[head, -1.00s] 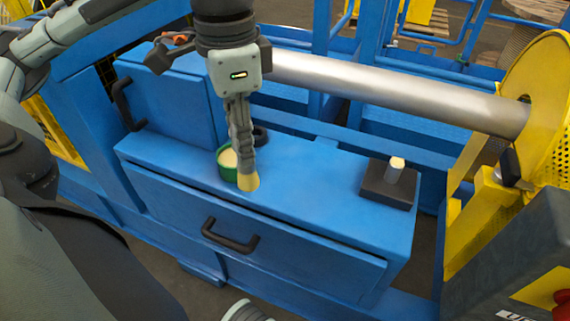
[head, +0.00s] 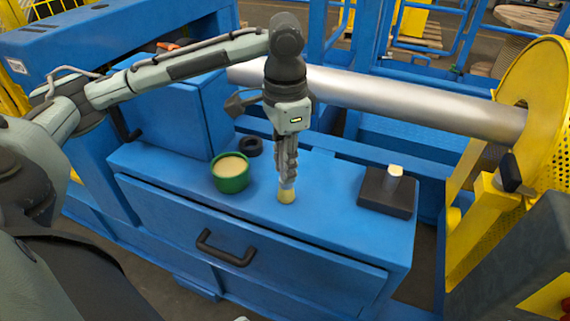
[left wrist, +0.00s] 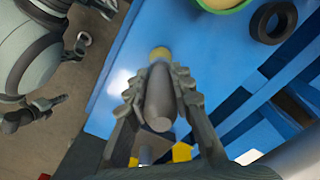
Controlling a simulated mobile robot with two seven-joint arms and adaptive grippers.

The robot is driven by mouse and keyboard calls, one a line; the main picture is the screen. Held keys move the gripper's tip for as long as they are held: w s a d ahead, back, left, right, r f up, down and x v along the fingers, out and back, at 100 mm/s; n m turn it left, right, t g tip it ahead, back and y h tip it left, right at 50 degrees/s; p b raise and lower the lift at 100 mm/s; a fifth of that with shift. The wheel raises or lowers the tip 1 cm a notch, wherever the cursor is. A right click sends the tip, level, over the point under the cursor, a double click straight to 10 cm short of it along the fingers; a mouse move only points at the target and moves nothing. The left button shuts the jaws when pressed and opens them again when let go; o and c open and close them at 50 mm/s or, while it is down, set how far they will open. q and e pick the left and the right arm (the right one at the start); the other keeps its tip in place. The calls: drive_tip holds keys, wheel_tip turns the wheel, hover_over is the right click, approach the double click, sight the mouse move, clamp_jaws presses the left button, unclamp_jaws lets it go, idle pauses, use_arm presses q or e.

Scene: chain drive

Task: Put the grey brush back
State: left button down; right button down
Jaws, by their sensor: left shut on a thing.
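My left gripper (head: 287,178) is shut on the grey brush and points down over the top of the blue cabinet (head: 330,215). The pale yellow bristles (head: 286,196) show below the fingertips, at or just above the cabinet top; I cannot tell if they touch it. In the left wrist view the brush's grey handle (left wrist: 158,98) sits between the two ribbed fingers. A green pot (head: 231,175) with pale contents stands left of the brush. A black ring (head: 251,147) lies behind the pot. My right gripper is not in view.
A dark block with a light upright peg (head: 388,190) sits at the cabinet's right end. A long silver roller (head: 400,100) runs behind, ending at a yellow guard (head: 540,95). A blue box (head: 185,115) stands at the left. The cabinet top between brush and block is clear.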

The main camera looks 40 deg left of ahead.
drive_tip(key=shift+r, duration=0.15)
use_arm(q)
drive_tip(key=c, duration=1.6)
unclamp_jaws()
drive_tip(key=shift+o, duration=1.4)
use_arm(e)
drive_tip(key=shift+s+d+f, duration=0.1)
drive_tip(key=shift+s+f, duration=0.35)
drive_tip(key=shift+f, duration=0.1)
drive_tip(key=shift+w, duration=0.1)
